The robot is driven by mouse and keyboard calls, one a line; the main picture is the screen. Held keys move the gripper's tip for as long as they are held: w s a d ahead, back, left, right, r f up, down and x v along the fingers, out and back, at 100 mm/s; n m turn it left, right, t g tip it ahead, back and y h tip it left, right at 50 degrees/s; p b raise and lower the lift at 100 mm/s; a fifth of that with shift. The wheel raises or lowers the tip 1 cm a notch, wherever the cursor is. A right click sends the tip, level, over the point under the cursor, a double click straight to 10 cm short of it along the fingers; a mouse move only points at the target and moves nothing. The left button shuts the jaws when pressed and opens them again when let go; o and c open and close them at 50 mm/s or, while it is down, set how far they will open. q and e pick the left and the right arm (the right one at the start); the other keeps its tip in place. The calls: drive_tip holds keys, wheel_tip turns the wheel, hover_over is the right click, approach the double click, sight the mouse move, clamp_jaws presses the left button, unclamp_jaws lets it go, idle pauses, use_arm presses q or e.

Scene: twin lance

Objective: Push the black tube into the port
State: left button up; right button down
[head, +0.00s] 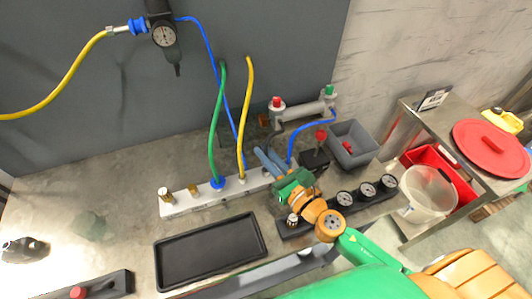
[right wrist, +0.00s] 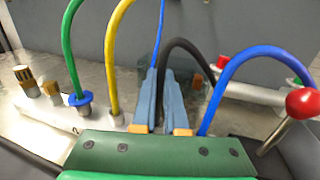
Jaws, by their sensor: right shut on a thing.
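The black tube (right wrist: 187,42) arcs up from between my right fingertips in the right wrist view and bends down to the right behind them. My right gripper (head: 262,158) is shut on it, with blue-grey fingers (right wrist: 164,100) on either side. The fingers are over the right part of the pale port manifold (head: 203,199), right of the yellow tube. The tube's lower end and the port under it are hidden by the fingers and the green gripper body, so I cannot tell whether they touch. My left gripper is not in view.
Green (head: 213,130) and yellow (head: 246,110) tubes stand in the manifold left of my gripper. A blue tube (right wrist: 236,62) arcs to the right. A red-knobbed lever (right wrist: 303,103) stands close on the right. A black tray (head: 210,252) and gauges (head: 367,189) lie in front.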

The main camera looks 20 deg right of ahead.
drive_tip(key=shift+f+b, duration=0.4)
drive_tip(key=shift+f, duration=0.1)
drive_tip(key=c, duration=0.9)
unclamp_jaws()
drive_tip(key=shift+s, duration=0.1)
drive_tip(key=b+v, duration=0.1)
drive_tip(key=v, duration=0.2)
drive_tip(key=b+v, duration=0.2)
drive_tip(key=v, duration=0.1)
drive_tip(key=shift+f, duration=0.2)
drive_tip(key=shift+s+d+r, duration=0.2)
drive_tip(key=shift+s, duration=0.25)
